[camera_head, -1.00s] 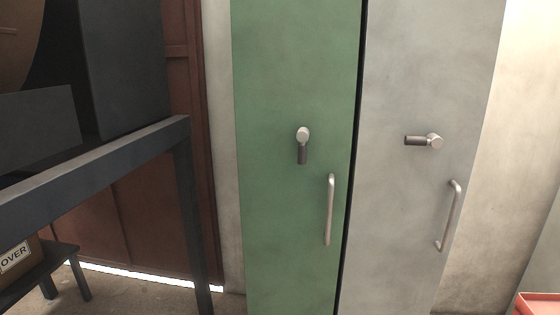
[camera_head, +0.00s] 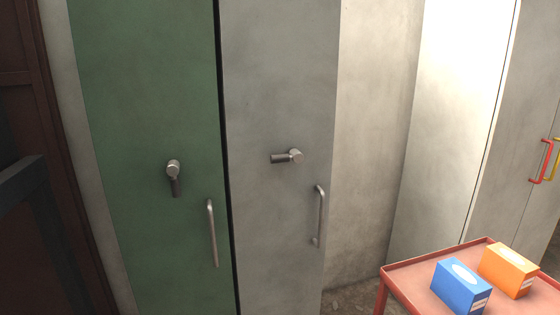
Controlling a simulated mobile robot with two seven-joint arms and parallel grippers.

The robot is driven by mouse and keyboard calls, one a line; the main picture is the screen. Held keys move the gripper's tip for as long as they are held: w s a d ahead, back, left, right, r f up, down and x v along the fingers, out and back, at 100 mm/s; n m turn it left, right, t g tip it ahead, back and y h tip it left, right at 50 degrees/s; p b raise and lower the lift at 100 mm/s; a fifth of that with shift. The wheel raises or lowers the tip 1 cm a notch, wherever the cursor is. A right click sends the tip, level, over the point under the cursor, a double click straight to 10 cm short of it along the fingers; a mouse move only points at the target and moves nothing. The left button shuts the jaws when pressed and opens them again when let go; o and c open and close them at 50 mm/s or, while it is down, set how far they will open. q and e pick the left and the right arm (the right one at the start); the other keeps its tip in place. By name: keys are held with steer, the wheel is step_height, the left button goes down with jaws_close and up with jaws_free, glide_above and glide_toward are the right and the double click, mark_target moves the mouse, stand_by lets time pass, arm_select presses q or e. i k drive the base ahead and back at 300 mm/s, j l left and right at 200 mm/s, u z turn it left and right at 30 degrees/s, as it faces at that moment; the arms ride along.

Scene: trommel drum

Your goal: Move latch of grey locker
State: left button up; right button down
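The grey locker (camera_head: 270,90) stands in the middle of the head view, just right of the green locker (camera_head: 145,100), with a dark gap between them. Its latch (camera_head: 286,157) is a silver knob with a dark grip that points left, about horizontal. A silver bar handle (camera_head: 319,217) sits below and to the right of the latch. The green locker has a similar latch (camera_head: 174,178) with its grip pointing down, and its own bar handle (camera_head: 211,233). Both doors look shut. Neither of my grippers is in view.
A red tray table (camera_head: 400,283) at the lower right holds a blue box (camera_head: 461,287) and an orange box (camera_head: 508,270). Behind it stands a pale cabinet (camera_head: 455,110) with red and yellow handles. A dark metal frame (camera_head: 22,180) is at the left edge.

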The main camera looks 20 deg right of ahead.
mark_target(295, 155)
steer(key=i+z, duration=0.15)
steer(key=z, duration=0.65)
